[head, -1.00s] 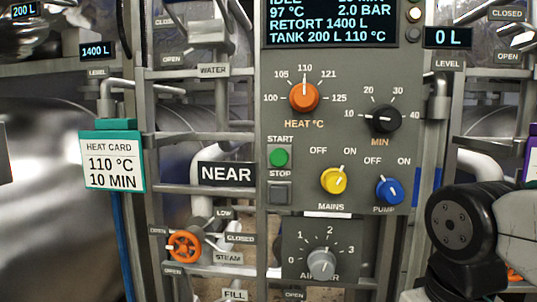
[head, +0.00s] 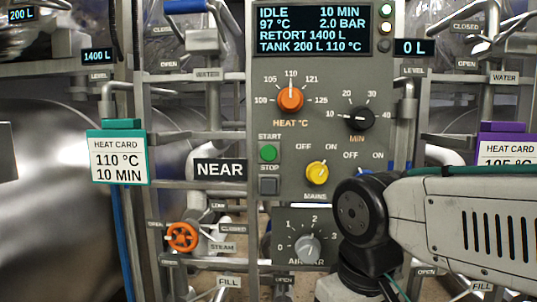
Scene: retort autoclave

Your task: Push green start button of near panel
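The near panel (head: 330,178) is grey and stands upright in the middle of the head view, with a NEAR sign (head: 220,169) at its left. The round green start button (head: 268,153) sits at the panel's left side, under the word START. My arm crosses the lower right of the view and covers part of the blue pump knob. My gripper is not in view, so its distance from the button cannot be seen.
The display (head: 313,31) reads IDLE, 10 MIN, 97 °C, 2.0 BAR. An orange heat knob (head: 291,99) points at 110, a black minutes knob (head: 360,117) near 10. The yellow mains knob (head: 317,173) is below. A teal heat card (head: 118,156) hangs left, a purple one (head: 506,147) right.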

